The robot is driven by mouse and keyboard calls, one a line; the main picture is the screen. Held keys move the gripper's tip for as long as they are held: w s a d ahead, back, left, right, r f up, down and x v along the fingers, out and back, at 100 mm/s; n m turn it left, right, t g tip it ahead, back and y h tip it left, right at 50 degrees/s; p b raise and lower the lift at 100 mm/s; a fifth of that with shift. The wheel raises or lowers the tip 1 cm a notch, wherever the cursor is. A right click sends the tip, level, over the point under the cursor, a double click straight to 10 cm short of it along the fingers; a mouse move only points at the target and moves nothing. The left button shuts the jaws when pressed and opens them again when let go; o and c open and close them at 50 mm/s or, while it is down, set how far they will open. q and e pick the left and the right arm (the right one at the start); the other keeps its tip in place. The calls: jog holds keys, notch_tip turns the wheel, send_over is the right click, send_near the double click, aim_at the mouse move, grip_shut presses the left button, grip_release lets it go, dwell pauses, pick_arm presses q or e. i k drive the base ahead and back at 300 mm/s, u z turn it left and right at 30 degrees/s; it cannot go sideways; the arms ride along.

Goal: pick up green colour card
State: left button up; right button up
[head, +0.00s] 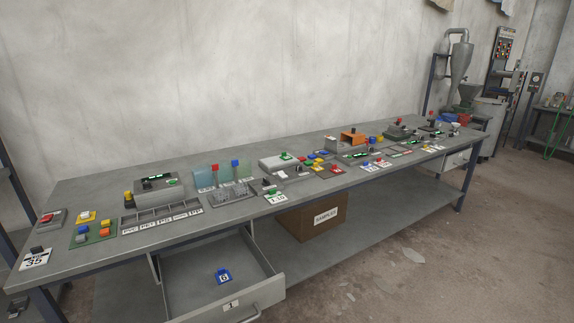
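I cannot single out a green colour card for certain. Small coloured cards, including a red one (329,170), lie farther right, too small to tell apart. Neither of my grippers is in view.
The grey bench (75,200) runs along the wall. An open drawer (190,275) juts out at the front, holding a blue block marked 6 (222,276). A cardboard box (300,222) sits on the lower shelf. The floor at right is mostly clear.

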aim_at(285, 157)
jog(key=z, duration=0.45)
jog(key=i, duration=0.35)
jog(key=z, duration=0.85)
jog(key=i, duration=2.1)
jog(key=u, duration=1.1)
jog(key=i, duration=0.85)
jog(key=u, duration=0.7)
